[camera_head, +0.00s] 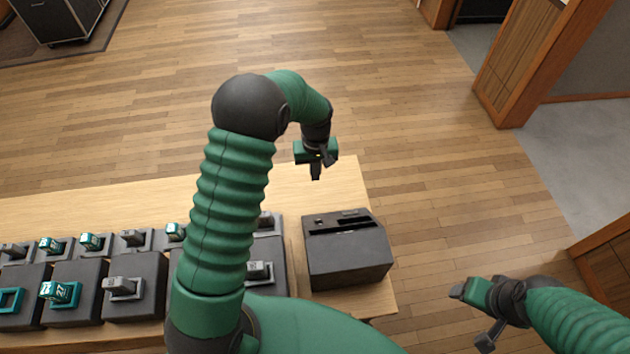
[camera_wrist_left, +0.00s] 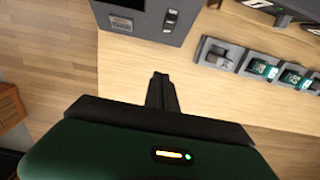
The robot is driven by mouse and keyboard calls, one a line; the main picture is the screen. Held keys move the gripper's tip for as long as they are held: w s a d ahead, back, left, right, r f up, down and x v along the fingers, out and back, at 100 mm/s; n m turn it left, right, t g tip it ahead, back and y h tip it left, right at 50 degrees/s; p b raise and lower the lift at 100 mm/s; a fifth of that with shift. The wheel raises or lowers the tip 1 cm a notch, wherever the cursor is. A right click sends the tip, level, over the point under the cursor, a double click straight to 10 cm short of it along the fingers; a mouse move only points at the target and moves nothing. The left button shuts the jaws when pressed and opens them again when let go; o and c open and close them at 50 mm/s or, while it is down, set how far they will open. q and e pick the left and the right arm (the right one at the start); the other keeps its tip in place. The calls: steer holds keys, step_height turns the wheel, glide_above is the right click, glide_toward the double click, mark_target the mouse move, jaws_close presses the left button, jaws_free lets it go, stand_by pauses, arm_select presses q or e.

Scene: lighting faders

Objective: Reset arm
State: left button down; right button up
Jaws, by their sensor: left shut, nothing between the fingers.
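My left gripper (camera_head: 316,172) is shut and empty. In the head view it hangs above the far right corner of the wooden table, behind the dark box. In the left wrist view its closed fingers (camera_wrist_left: 161,90) point over the bare table top. My left arm rises in the middle of the head view and hides part of the faders.
Dark fader units (camera_head: 136,288) with grey and teal handles line the table. A dark slotted box (camera_head: 347,262) stands at the table's right end. The table top (camera_head: 343,190) behind the box is bare. Wooden cabinets (camera_head: 528,55) stand at the right, beyond open floor.

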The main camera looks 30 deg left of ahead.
arm_select(q)
steer(key=shift+s+d+r+m+t+b, duration=0.6)
steer(key=shift+s+d+m, duration=0.55)
steer(key=shift+s, duration=1.6)
steer(key=shift+s+d+r+m+t+b, duration=0.25)
steer(key=shift+s+d+r+m+b, duration=0.65)
steer(key=shift+s, duration=1.8)
steer(key=shift+s+d+r+m+t+b, duration=0.4)
steer(key=shift+s+d+m+b, duration=0.7)
steer(key=shift+s, duration=1.65)
steer(key=shift+s+d+m+p, duration=0.2)
steer(key=shift+m+p, duration=0.1)
steer(key=shift+m, duration=0.25)
steer(key=shift+d, duration=0.15)
arm_select(e)
steer(key=x, duration=0.4)
steer(key=shift+s+a+f, duration=0.1)
steer(key=shift+s+f, duration=0.15)
steer(key=shift+f, duration=0.15)
arm_select(q)
steer(key=shift+w, duration=0.1)
arm_select(e)
steer(key=shift+w+a, duration=0.1)
